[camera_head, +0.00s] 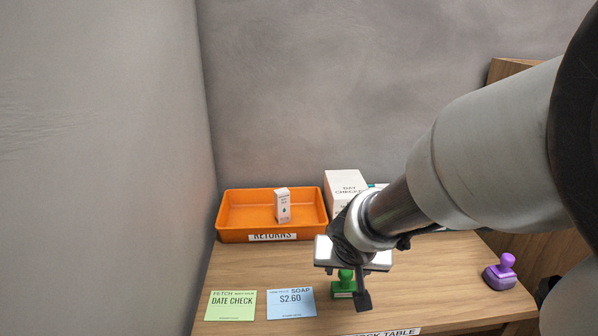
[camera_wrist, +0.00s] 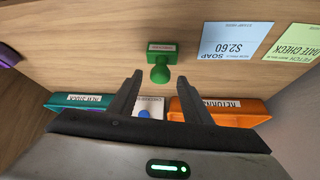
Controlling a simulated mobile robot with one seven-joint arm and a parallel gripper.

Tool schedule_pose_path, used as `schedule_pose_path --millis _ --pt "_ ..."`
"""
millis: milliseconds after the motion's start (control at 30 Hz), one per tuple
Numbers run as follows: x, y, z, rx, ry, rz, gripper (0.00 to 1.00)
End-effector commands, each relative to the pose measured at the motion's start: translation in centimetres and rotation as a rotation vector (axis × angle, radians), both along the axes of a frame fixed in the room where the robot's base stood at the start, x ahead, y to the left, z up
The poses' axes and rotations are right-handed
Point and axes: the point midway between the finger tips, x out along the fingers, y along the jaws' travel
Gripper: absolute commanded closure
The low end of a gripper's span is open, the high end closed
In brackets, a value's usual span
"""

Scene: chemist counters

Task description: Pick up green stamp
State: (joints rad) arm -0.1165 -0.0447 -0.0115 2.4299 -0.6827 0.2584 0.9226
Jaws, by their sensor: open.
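The green stamp (camera_head: 344,284) stands on the wooden table, partly hidden behind my gripper in the head view. In the wrist view the green stamp (camera_wrist: 161,62) shows whole, with its round knob toward my gripper and a small label on its base. My gripper (camera_head: 362,290) is over the table by the stamp. In the wrist view my gripper (camera_wrist: 157,85) is open and empty, its two fingers apart, with the stamp just beyond the fingertips, roughly between them. No contact with the stamp shows.
An orange RETURNS tray (camera_head: 225,228) holding a small white box (camera_head: 282,205) stands at the back left. A white box (camera_head: 345,183) stands beside it. A green card (camera_head: 230,306) and a blue card (camera_head: 291,303) lie left of the stamp. A purple stamp (camera_head: 500,272) stands at right.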

Motion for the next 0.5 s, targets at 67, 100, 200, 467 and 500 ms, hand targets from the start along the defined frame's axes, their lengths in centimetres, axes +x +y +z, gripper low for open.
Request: schedule_pose_path --millis 67,100,200,467,500 --pt "0.3 -0.1 -0.6 0.0 0.001 0.001 0.56" --pt "0.4 -0.1 -0.7 0.0 0.001 0.001 0.56" --pt "0.8 -0.2 -1.6 0.0 0.003 -0.001 0.56" --pt "2.9 -0.6 -5.2 -0.001 0.005 0.001 0.56" --pt "3.1 -0.6 -5.4 0.0 0.005 0.0 0.56"
